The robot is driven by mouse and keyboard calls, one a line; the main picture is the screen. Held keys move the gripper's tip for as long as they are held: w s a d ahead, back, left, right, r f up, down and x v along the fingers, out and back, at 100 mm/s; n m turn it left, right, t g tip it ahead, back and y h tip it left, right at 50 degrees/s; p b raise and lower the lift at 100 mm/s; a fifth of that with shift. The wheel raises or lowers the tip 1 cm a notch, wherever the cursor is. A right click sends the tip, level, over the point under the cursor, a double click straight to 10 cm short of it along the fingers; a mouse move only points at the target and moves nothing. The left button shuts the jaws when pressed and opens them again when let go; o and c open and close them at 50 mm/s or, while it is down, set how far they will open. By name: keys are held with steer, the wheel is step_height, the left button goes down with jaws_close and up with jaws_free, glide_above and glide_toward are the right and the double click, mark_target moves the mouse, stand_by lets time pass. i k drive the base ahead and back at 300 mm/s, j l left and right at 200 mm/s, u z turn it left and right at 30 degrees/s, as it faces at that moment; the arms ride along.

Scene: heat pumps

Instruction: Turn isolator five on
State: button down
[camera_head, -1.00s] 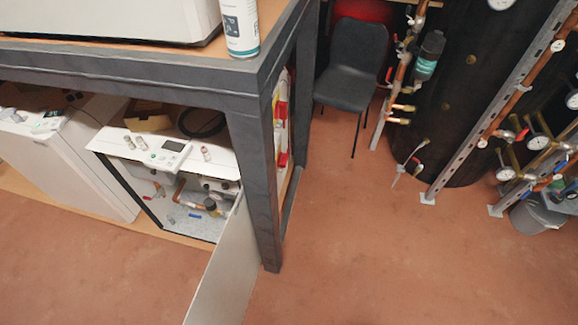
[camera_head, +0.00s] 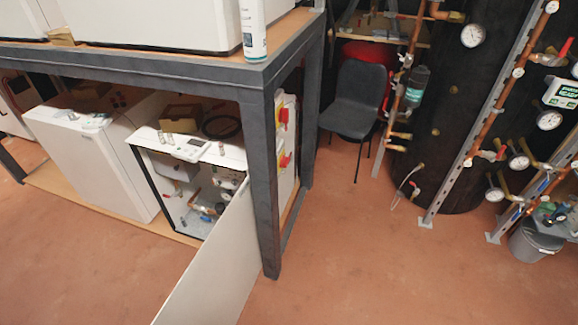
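Two rotary isolator switches show on a panel at the right end of the dark workbench frame. The upper isolator (camera_head: 282,117) has a red knob on yellow, and the lower isolator (camera_head: 285,160) looks the same. They are seen at a steep angle, partly behind the bench leg. I cannot read any number on them, so I cannot tell which is isolator five, nor whether they are on or off. My gripper is not in view.
The bench's dark leg (camera_head: 268,190) and an open white door panel (camera_head: 212,262) stand in front. A black chair (camera_head: 356,98) stands behind the bench's right end. Copper pipes with gauges (camera_head: 549,120) stand at right. The red floor (camera_head: 370,250) is clear in the middle.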

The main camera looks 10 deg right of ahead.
mark_target(284, 161)
steer(key=i+l+u, duration=0.15)
steer(key=u, duration=0.35)
steer(key=i+l+u, duration=0.2)
steer(key=u, duration=0.3)
steer(key=i+l+u, duration=0.1)
steer(key=l, duration=0.35)
steer(key=i+l+u, duration=0.15)
steer(key=l, duration=0.3)
steer(key=i+l+u, duration=0.1)
steer(key=l, duration=0.35)
steer(key=i+l+u, duration=0.15)
steer(key=l, duration=0.3)
steer(key=i+l+u, duration=0.1)
steer(key=l, duration=0.4)
steer(key=k+l, duration=0.1)
steer(key=l, duration=1)
steer(key=k+l+z, duration=0.1)
steer(key=l, duration=0.45)
steer(key=k, duration=0.05)
